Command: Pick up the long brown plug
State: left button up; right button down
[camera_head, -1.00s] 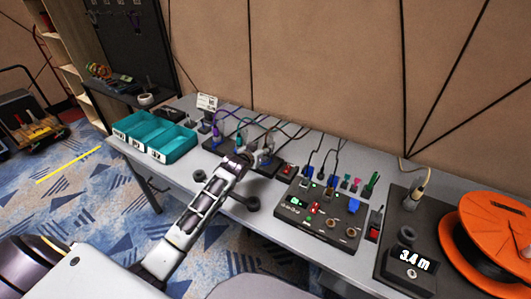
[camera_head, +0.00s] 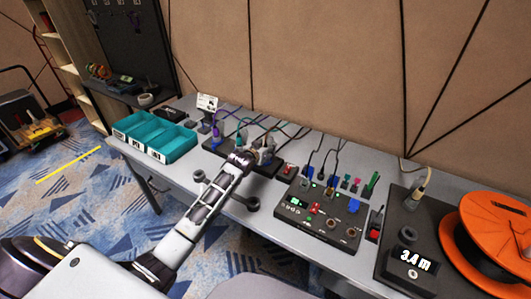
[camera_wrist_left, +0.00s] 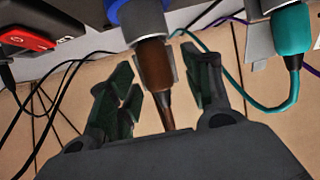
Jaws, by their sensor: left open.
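The long brown plug (camera_wrist_left: 156,66) shows in the left wrist view, with a blue collar (camera_wrist_left: 130,12) at its far end and its narrow tail pointing toward my palm. My left gripper (camera_wrist_left: 160,72) is open, with one finger on each side of the brown plug. I cannot tell whether either finger touches it. In the head view my left gripper (camera_head: 265,153) is over the cable panel (camera_head: 218,146) near the back of the bench. It hides the brown plug there. My right gripper is not in view.
A teal plug (camera_wrist_left: 291,32) with its cable stands close beside the brown one. A red switch (camera_wrist_left: 30,40) is on the other side. Thin cables hang nearby. A control box (camera_head: 318,222), teal bins (camera_head: 172,147) and an orange reel (camera_head: 500,235) occupy the bench.

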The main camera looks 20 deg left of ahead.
pick_arm(q)
jog(key=c, duration=0.6)
grip_shut()
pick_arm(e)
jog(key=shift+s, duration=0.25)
pick_arm(q)
jog(key=shift+r, duration=0.1)
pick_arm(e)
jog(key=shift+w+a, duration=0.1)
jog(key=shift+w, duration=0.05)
